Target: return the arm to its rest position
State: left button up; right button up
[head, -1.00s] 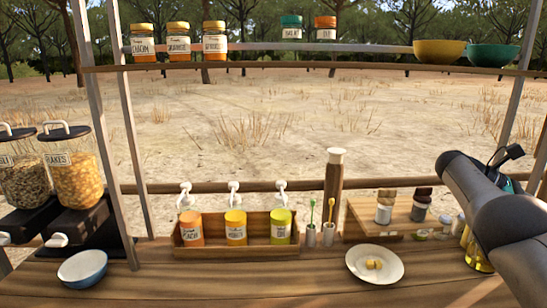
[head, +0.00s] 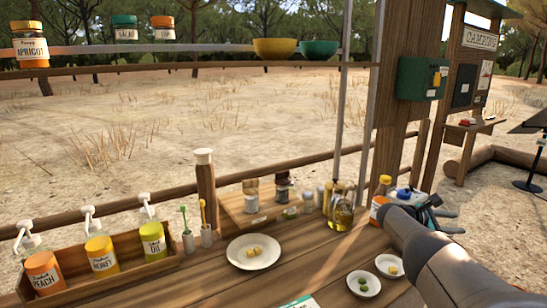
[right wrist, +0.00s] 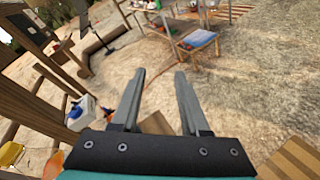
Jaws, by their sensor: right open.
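My right arm (head: 460,265) comes in from the lower right in the head view, reaching over the right end of the wooden table. Its right gripper (head: 436,209) is partly hidden behind my own arm link there. In the right wrist view the two fingers of the right gripper (right wrist: 158,100) stand apart with nothing between them, over sandy ground. My left gripper does not show in either view.
The wooden table (head: 200,285) holds a plate (head: 253,251) with yellow pieces, two small bowls (head: 363,284), an oil bottle (head: 342,212) and a box of jars (head: 75,290). A wooden post (head: 398,140) stands behind the arm. Open ground lies beyond.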

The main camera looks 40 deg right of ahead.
jog(key=s+f+n+t, duration=0.1)
jog(key=s+f+t, duration=0.15)
jog(key=f, duration=0.55)
jog(key=s+f+t, duration=0.1)
jog(key=f+t, duration=0.3)
jog(key=f, duration=0.4)
jog(key=s+a+f+m+t+y, duration=0.1)
jog(key=s+a+f+y, duration=0.2)
jog(key=s+a+f, duration=0.3)
jog(key=s+a+f+m+t+y, duration=0.1)
jog(key=s+a+f+t+y, duration=0.2)
jog(key=f, duration=0.5)
jog(key=s+a+f+m+g+y, duration=0.1)
jog(key=s+a+f, duration=0.1)
jog(key=a+f, duration=0.45)
jog(key=s+a+f+y, duration=0.1)
jog(key=a+f, duration=0.3)
jog(key=a, duration=0.6)
jog(key=s+a+f+m+g+y, duration=0.1)
jog(key=s+a+f+y, duration=0.1)
jog(key=a+f, duration=0.45)
jog(key=a+f+y, duration=0.1)
jog(key=a+f, duration=0.1)
jog(key=a, duration=1.2)
jog(key=s+a+f+m+y+b, duration=0.1)
jog(key=a+f+y, duration=0.1)
jog(key=a, duration=1.2)
jog(key=shift+s+f+y+b, duration=0.15)
jog(key=shift+f+y+b, duration=0.15)
jog(key=shift+f, duration=0.25)
